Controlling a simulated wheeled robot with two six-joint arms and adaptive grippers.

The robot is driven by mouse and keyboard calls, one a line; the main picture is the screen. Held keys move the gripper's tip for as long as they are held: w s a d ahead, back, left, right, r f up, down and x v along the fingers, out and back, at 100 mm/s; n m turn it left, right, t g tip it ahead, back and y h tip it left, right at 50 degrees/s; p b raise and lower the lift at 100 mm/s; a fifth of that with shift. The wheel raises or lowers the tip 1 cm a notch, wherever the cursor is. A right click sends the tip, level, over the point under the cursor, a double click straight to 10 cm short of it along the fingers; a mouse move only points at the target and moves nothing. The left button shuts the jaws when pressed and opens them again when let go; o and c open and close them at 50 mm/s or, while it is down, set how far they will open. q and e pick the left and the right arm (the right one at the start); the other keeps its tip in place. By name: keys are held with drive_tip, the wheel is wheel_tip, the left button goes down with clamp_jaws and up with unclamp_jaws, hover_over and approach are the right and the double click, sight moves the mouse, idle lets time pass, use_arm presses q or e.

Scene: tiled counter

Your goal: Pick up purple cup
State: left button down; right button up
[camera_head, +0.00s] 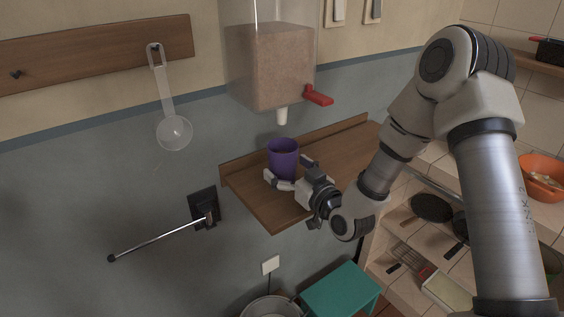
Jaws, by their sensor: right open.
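A purple cup (283,158) stands upright on a small wooden wall shelf (275,211), below the white spout of a dispenser. My right gripper (285,172) reaches in from the right at the cup. It is open, with one finger in front of the cup's lower part and the other by its right side. I cannot tell whether the fingers touch the cup. The cup's lower right part is partly hidden by the gripper. My left gripper is not in view.
The dispenser (268,68) with a red lever (318,96) hangs just above the cup. An orange bowl (541,180), pans (431,208) and a teal stool (340,289) are at right and below.

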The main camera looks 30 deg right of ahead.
drive_tip(key=shift+s, duration=0.15)
drive_tip(key=shift+d, duration=0.1)
drive_tip(key=c, duration=1.3)
drive_tip(key=shift+c, duration=0.2)
